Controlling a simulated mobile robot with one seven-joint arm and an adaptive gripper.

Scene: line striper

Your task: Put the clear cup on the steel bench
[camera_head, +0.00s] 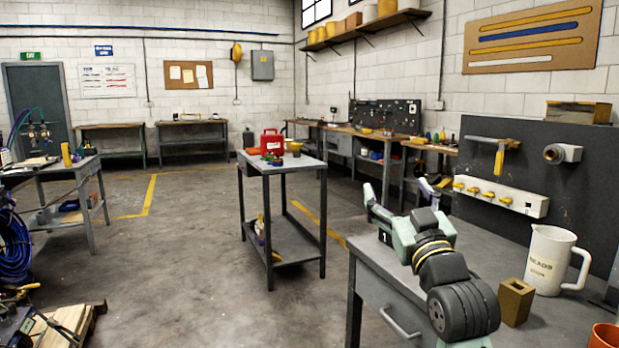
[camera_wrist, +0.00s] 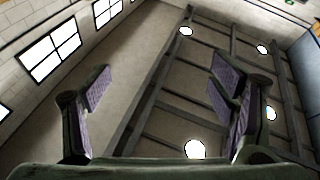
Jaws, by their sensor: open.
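I cannot make out a clear cup for certain in either view. A grey metal bench (camera_head: 398,262) with a drawer is at the right front; I cannot tell which of the two is the steel bench. My gripper (camera_head: 396,192) is raised in front of the right bench, pointing away from the head camera. In the wrist view its fingers (camera_wrist: 160,88) are spread and empty, facing the ceiling.
On the right bench stand a white jug (camera_head: 553,260), a brass-coloured block (camera_head: 516,302) and an orange pot (camera_head: 606,337). The middle table also holds a red container (camera_head: 272,142) and small coloured items. Blue hose (camera_head: 14,245) and a pallet (camera_head: 65,325) lie left. The central floor is open.

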